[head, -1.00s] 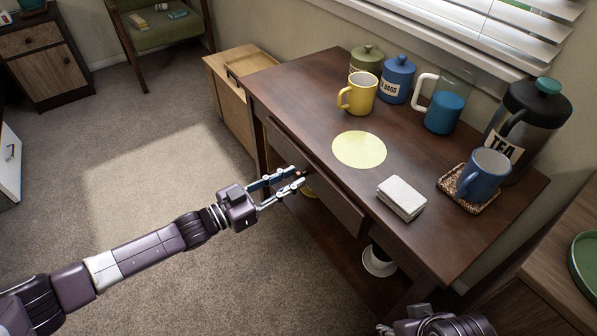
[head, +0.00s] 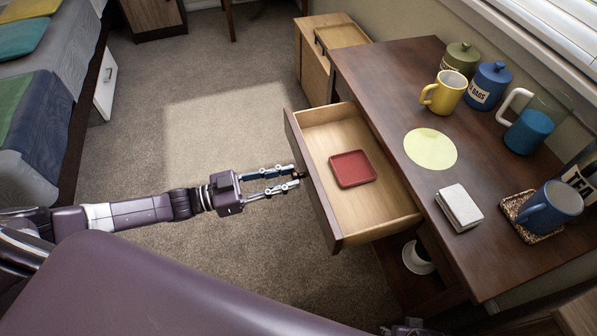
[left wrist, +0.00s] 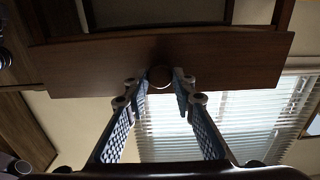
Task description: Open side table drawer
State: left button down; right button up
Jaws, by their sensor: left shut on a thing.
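The side table (head: 390,85) is dark brown wood. Its drawer (head: 405,221) is pulled well out, and its pale wooden inside shows. A red square tray (head: 353,169) lies on the drawer floor. My left gripper (head: 299,176) is at the outer side of the drawer front, shut on its small round knob. The left wrist view shows both fingers on either side of the knob (left wrist: 160,77), with the drawer front (left wrist: 220,62) behind it. My right gripper (head: 412,328) shows only as a small dark part at the bottom edge; its fingers are hidden.
On the tabletop stand a yellow mug (head: 445,93), blue canister (head: 490,86), green canister (head: 460,58), white coasters (head: 459,207), a yellow round mat (head: 430,149) and a blue mug (head: 551,208). A white cup (head: 417,256) sits on the lower shelf. Carpet (head: 220,120) left of the drawer is clear.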

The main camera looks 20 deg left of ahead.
pick_arm(q)
jog(key=shift+s+a, duration=0.15)
jog(key=shift+a, duration=0.1)
jog(key=c, duration=1.6)
grip_release()
jog(key=v, duration=1.2)
jog(key=shift+d, duration=0.1)
